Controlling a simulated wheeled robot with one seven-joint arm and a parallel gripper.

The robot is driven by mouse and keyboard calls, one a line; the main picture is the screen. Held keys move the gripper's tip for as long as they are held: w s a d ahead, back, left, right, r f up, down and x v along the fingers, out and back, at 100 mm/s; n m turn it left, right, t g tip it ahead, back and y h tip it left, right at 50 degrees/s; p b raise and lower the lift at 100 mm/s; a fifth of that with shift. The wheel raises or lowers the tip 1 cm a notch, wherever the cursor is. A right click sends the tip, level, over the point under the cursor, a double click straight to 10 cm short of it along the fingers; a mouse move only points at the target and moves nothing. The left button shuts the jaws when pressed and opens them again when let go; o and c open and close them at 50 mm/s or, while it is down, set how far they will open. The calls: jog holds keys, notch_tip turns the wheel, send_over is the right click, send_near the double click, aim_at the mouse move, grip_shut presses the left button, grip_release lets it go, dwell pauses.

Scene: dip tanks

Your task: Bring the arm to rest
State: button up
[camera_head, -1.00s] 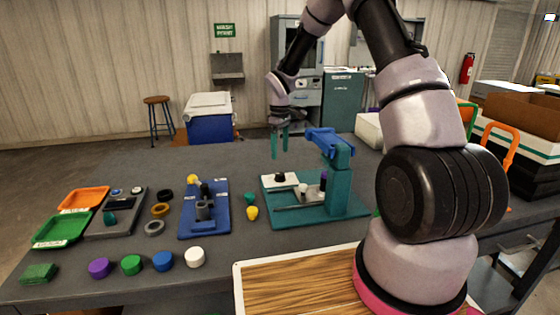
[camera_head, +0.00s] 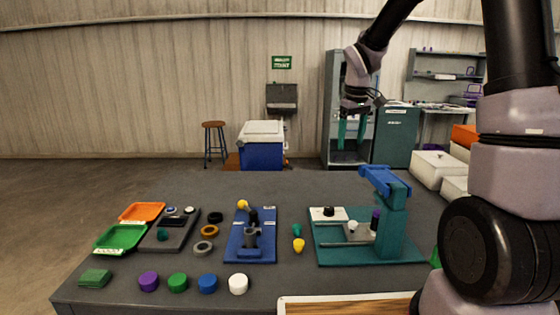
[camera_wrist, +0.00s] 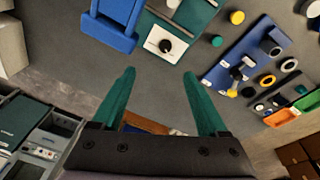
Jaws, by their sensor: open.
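My gripper (camera_head: 351,132) is raised above the far side of the grey table (camera_head: 290,190), with its two green fingers pointing down. In the wrist view the fingers (camera_wrist: 158,95) are spread apart with nothing between them. My arm rises at the right of the head view and bends over to the gripper. The gripper is apart from the green press-like fixture with a blue lever (camera_head: 388,225), which stands nearer on the table and also shows in the wrist view (camera_wrist: 180,15).
A blue fixture (camera_head: 237,250), a grey tray (camera_head: 178,240), an orange bin (camera_head: 141,212), a green bin (camera_head: 121,238) and several coloured caps (camera_head: 178,282) lie on the table. A blue cooler (camera_head: 262,152) and a teal cabinet (camera_head: 395,138) stand behind. The table's far middle is clear.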

jog(key=s+d+r+m+t+y, duration=0.1)
jog(key=s+r+m+t, duration=0.1)
jog(key=s+r+m, duration=0.2)
jog(key=s+d+r+m+t+y, duration=0.1)
jog(key=s+r+m+t, duration=0.2)
jog(key=s+r, duration=0.7)
jog(key=s+m, duration=0.2)
jog(key=s, duration=0.9)
jog(key=shift+s+d, duration=0.25)
jog(key=shift+d, duration=0.1)
jog(key=shift+r, duration=0.1)
